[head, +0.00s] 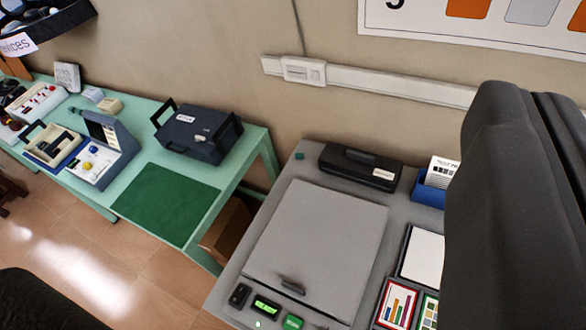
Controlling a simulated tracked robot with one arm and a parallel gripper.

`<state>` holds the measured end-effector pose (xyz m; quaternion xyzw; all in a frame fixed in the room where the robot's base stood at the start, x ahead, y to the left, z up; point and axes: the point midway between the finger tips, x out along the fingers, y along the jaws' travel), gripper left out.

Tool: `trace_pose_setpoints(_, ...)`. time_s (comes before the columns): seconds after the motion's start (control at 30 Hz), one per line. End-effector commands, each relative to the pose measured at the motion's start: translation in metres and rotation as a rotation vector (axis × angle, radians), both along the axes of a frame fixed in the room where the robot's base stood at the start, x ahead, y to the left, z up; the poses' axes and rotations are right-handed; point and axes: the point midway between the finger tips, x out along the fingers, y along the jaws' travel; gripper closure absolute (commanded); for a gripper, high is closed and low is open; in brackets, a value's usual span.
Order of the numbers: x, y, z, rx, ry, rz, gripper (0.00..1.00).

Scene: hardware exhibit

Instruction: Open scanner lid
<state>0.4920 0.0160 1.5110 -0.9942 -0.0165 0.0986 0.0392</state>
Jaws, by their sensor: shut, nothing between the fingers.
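The scanner (262,308) sits on a grey table at the lower middle of the head view, with a lit green display and buttons along its front edge. Its wide grey lid (318,240) lies flat and closed. A small dark handle (292,286) stands up near the lid's front edge. My gripper (537,105) is a large dark shape at the right, close to the camera. Its fingers are together and empty. It appears apart from the lid, to its right, and hides the right part of the table.
A black device (360,168) stands behind the scanner, with a blue card holder (428,192) beside it. Framed charts (395,304) and a white sheet (423,255) lie right of the lid. A green table (235,178) with several devices stands left, beyond a gap.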

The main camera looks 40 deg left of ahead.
Motion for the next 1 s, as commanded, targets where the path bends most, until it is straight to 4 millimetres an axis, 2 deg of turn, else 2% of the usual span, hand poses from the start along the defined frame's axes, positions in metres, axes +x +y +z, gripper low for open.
trace_pose_setpoints(0.03, 0.013, 0.011, -0.021, 0.048, -0.005, 0.021, 1.0)
trace_pose_setpoints(0.17, 0.051, 0.049, -0.067, 0.246, -0.052, 0.061, 1.0)
trace_pose_setpoints(0.3, 0.087, 0.088, -0.124, 0.496, -0.1, 0.084, 1.0)
trace_pose_setpoints(0.37, 0.098, 0.103, -0.149, 0.601, -0.118, 0.087, 1.0)
trace_pose_setpoints(0.5, 0.118, 0.132, -0.211, 0.83, -0.16, 0.079, 1.0)
trace_pose_setpoints(0.57, 0.123, 0.141, -0.237, 0.923, -0.182, 0.072, 1.0)
trace_pose_setpoints(0.73, 0.127, 0.161, -0.317, 1.152, -0.252, 0.046, 1.0)
trace_pose_setpoints(0.9, 0.116, 0.172, -0.391, 1.329, -0.342, 0.038, 1.0)
trace_pose_setpoints(1.0, 0.104, 0.174, -0.423, 1.4, -0.399, 0.052, 1.0)
